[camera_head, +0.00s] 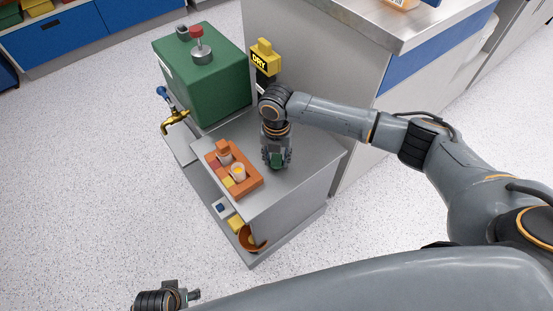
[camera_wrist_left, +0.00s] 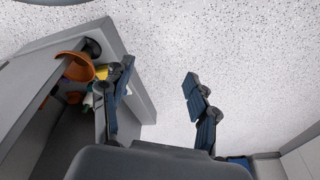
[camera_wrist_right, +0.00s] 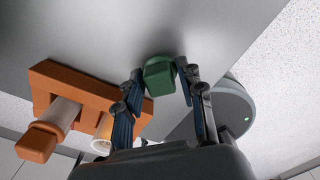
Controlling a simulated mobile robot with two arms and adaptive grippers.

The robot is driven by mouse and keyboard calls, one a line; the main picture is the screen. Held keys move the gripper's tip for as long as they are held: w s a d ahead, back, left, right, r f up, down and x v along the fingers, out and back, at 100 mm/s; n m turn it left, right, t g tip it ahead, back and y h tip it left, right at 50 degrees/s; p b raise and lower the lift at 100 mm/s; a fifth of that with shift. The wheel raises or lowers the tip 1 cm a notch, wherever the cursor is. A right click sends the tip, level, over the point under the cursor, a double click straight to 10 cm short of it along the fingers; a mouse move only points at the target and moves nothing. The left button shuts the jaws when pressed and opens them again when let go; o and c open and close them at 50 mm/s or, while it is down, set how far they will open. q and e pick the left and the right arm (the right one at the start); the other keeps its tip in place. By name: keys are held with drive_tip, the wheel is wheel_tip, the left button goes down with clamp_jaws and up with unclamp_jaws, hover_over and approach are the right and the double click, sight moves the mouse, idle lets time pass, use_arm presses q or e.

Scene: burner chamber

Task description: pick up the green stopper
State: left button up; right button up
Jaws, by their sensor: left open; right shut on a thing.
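The green stopper (camera_wrist_right: 158,72) is a small green block between the fingertips of my right gripper (camera_wrist_right: 160,82). In the head view the right gripper (camera_head: 277,160) points down over the grey bench top, with the stopper (camera_head: 277,161) partly hidden between its fingers. The right gripper is shut on the stopper, just at or above the bench top; I cannot tell if it touches. My left gripper (camera_wrist_left: 160,98) is open and empty, off the bench over the floor. It shows at the bottom of the head view (camera_head: 190,295).
An orange funnel-like piece (camera_head: 248,240) sits on the lower shelf. The bench's right side is clear.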

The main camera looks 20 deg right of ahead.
sight(276, 157)
drive_tip(key=shift+r, duration=0.15)
wheel_tip(276, 157, up, 10)
drive_tip(key=shift+f+p, duration=0.15)
drive_tip(key=shift+p, duration=0.95)
use_arm(q)
drive_tip(key=s+f, duration=0.3)
drive_tip(key=f, duration=0.3)
drive_tip(key=shift+s+a+f, duration=0.15)
drive_tip(key=shift+a+f, duration=0.1)
drive_tip(key=shift+r, duration=0.15)
use_arm(e)
drive_tip(key=shift+a, duration=0.1)
